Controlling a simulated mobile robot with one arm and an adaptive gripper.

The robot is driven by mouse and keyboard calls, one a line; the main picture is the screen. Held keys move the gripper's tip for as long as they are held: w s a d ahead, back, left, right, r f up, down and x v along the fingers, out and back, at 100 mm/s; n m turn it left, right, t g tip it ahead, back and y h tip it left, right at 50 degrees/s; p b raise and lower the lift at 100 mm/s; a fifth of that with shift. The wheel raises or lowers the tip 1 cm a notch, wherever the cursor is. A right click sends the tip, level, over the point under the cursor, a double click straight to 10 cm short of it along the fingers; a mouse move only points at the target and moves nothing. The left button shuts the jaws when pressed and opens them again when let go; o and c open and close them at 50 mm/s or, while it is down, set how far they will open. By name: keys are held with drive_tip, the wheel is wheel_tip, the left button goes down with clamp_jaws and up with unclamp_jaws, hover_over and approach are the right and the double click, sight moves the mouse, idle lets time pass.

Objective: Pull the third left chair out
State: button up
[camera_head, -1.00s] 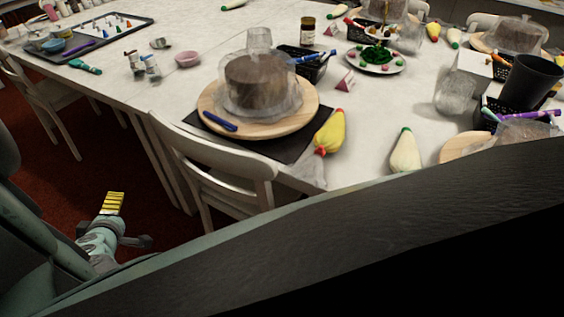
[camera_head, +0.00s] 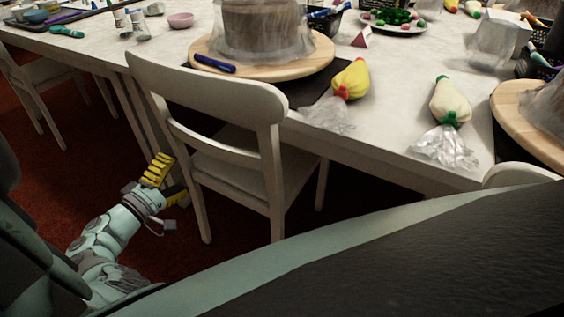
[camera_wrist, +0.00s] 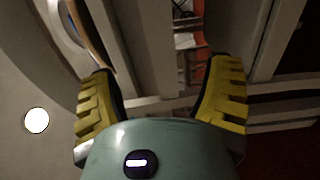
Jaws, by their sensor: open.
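A white wooden chair (camera_head: 208,88) stands at the near side of the table in the middle of the head view, its backrest towards me and its seat partly under the table. Another white chair (camera_head: 35,82) is at the far left, and the top of a third chair (camera_head: 525,174) shows at the right edge. I cannot tell from the picture which one counts as third left. My gripper (camera_head: 165,178) is open and empty, low and just left of the middle chair's legs. In the wrist view, the yellow fingers (camera_wrist: 162,98) are spread apart, with pale wooden bars beyond them.
The white table (camera_head: 400,135) carries a cake on a wooden turntable (camera_head: 310,62), a yellow piping bag (camera_head: 350,80) and a cream piping bag (camera_head: 450,103). Red carpet (camera_head: 60,185) is open at the left. My own dark body covers the lower right.

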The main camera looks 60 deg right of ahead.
sight(216, 141)
drive_tip(key=d+b, duration=0.1)
drive_tip(key=d, duration=0.3)
drive_tip(key=d+b, duration=0.2)
drive_tip(key=d, duration=0.3)
drive_tip(key=d+b, duration=0.2)
drive_tip(key=d, duration=0.3)
drive_tip(key=shift+w+f, duration=0.2)
drive_tip(key=shift+w, duration=0.2)
drive_tip(key=shift+d+r, duration=0.1)
drive_tip(key=shift+d, duration=0.3)
drive_tip(key=shift+w, duration=0.1)
clamp_jaws()
